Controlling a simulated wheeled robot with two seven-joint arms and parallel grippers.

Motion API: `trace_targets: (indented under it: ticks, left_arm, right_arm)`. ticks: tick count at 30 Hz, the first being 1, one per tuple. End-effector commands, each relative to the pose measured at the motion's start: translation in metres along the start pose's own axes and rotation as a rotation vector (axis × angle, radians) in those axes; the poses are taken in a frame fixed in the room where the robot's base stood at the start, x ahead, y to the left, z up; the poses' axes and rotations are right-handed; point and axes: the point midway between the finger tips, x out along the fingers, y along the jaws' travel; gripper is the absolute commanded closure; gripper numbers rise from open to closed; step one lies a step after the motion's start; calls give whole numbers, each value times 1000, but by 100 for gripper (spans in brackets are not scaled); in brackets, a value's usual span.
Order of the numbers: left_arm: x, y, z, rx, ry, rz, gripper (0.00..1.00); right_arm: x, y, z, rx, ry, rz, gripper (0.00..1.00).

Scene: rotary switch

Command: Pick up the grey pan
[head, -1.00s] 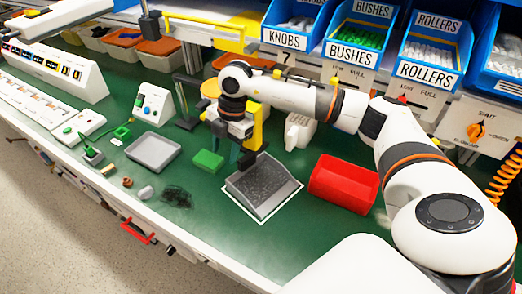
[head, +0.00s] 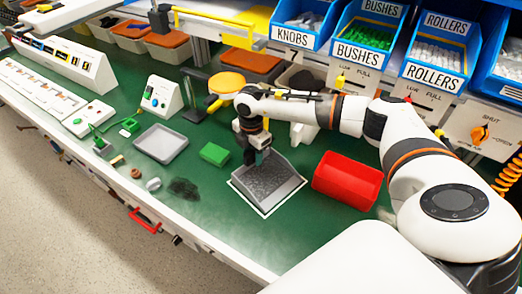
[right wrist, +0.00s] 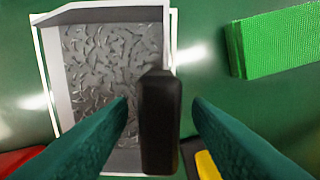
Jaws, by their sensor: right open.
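The grey pan (head: 276,184), a dustpan with metal shavings in it, lies inside a white outlined square on the green bench in the head view. It also fills the upper left of the right wrist view (right wrist: 105,70). Its black handle (right wrist: 158,125) shows there between the two teal fingers. My right gripper (head: 256,158) is open at the pan's far left edge, with the handle between its fingers (right wrist: 160,107). I cannot tell whether the fingers touch the handle. In the head view the gripper hides the handle. My left gripper is not in view.
A red bin (head: 347,181) stands right of the pan. A green block (head: 214,153) and a flat grey tray (head: 161,143) lie to its left. Dark debris (head: 183,188) lies near the front edge. Blue labelled bins (head: 365,45) line the back.

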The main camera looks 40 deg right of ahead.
Motion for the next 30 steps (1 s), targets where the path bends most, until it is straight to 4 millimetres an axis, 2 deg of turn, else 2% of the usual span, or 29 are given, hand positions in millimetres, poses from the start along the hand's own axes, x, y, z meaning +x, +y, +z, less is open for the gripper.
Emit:
trace_targets:
  ticks: [4, 11, 19, 26, 30]
  left_arm:
    - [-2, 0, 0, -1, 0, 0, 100]
    - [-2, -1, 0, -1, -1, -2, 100]
    - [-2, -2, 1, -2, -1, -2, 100]
    - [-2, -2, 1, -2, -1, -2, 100]
    - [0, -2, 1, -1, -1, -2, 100]
  right_arm:
    - [12, 0, 0, -1, 1, -1, 55]
    - [14, 0, 0, -1, 0, -1, 55]
    - [14, 0, 0, -1, 0, -1, 99]
    - [13, 0, 0, 0, 0, -2, 100]
    - [4, -1, 0, 0, 0, -4, 100]
